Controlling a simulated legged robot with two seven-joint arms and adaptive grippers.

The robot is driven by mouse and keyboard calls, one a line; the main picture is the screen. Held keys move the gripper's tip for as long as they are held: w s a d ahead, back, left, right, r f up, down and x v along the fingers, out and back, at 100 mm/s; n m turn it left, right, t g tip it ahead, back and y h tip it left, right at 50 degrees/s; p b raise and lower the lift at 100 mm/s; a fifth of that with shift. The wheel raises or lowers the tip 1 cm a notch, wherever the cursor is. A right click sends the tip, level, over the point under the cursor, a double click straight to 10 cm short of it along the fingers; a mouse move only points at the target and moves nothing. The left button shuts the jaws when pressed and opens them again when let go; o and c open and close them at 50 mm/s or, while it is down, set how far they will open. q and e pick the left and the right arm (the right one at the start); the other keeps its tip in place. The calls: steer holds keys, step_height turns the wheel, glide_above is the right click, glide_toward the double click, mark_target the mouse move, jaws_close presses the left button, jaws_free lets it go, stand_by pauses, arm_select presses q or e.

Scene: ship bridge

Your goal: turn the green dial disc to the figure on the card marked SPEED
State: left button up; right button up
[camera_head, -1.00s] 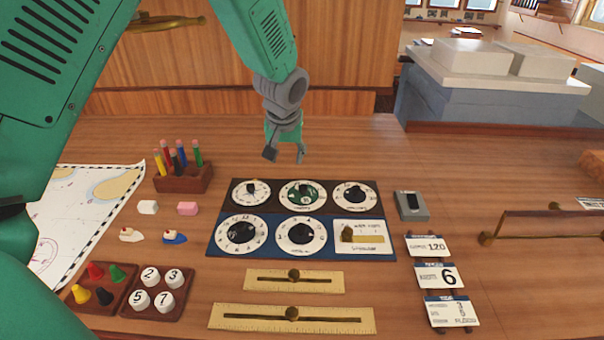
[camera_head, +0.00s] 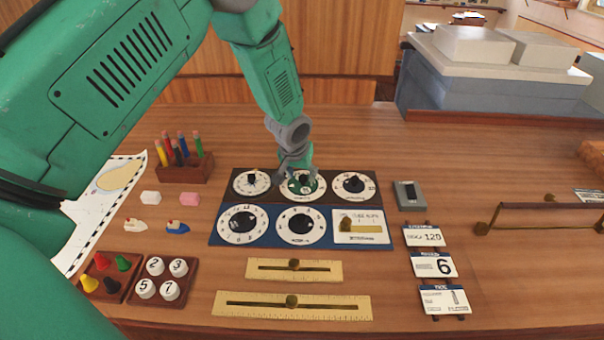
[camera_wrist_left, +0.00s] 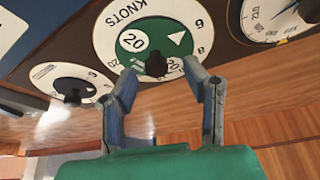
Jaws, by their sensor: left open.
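The green dial disc (camera_head: 316,182) sits inside a white figured ring, top middle of the dial panel, partly hidden by my gripper. In the left wrist view the disc (camera_wrist_left: 145,54) carries a black knob (camera_wrist_left: 156,64), a white arrowhead and a white spot reading 20; its ring reads KNOTS. My left gripper (camera_head: 297,172) is over this dial, open. In the wrist view its fingers (camera_wrist_left: 163,78) are on either side of the knob, apart from it. Three cards stand at the right: one reading 120 (camera_head: 424,237), one with 6 (camera_head: 434,265), and a lower one (camera_head: 445,299). Their headings are too blurred to read.
Other dials with black knobs (camera_head: 354,184) surround the green one closely. Brass slide rules (camera_head: 330,270) lie in front. A pencil block (camera_head: 195,170), erasers and toy boats are at the left. A grey switch box (camera_head: 410,196) and brass rail (camera_head: 540,222) are at the right.

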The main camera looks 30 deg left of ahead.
arm_select(q)
steer(key=shift+w+d+f, duration=0.1)
steer(key=shift+w+f, duration=0.1)
steer(key=shift+f, duration=0.25)
jaws_close()
steer(key=shift+m+h+p, duration=0.3)
steer(key=shift+m, duration=0.5)
jaws_free()
